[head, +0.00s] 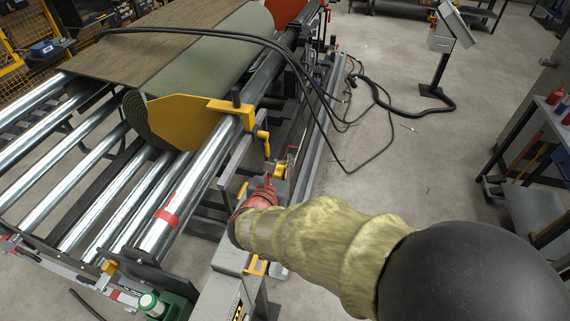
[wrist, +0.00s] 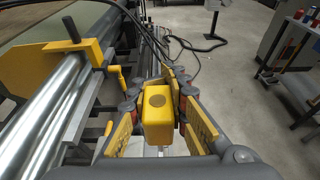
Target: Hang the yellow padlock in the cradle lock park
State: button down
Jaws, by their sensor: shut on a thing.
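My gripper (wrist: 157,115) is shut on the yellow padlock (wrist: 157,108), whose body sits between the fingers in the wrist view. A dark round mark shows on the padlock's face; its shackle is hidden. In the head view my gripper (head: 265,188) is beside the roller machine, with a small yellow part (head: 280,171) just beyond it that may be the padlock. I cannot clearly make out the cradle lock park; a yellow bracket (head: 255,266) sits on the grey housing below my arm in the head view.
The green turf roll (head: 205,85) lies on the steel rollers (head: 192,180) at left, with a yellow end plate (head: 180,118). Black hoses (head: 300,75) loop over the machine and floor. A workbench (head: 550,135) stands at right. The floor between is mostly clear.

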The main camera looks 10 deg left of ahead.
jog(key=shift+f+b, duration=2.55)
jog(key=shift+f, duration=0.4)
jog(key=shift+f+b, duration=2.4)
jog(key=shift+f, duration=0.1)
jog(key=c, duration=1.6)
grip_release()
jog(key=v, duration=1.2)
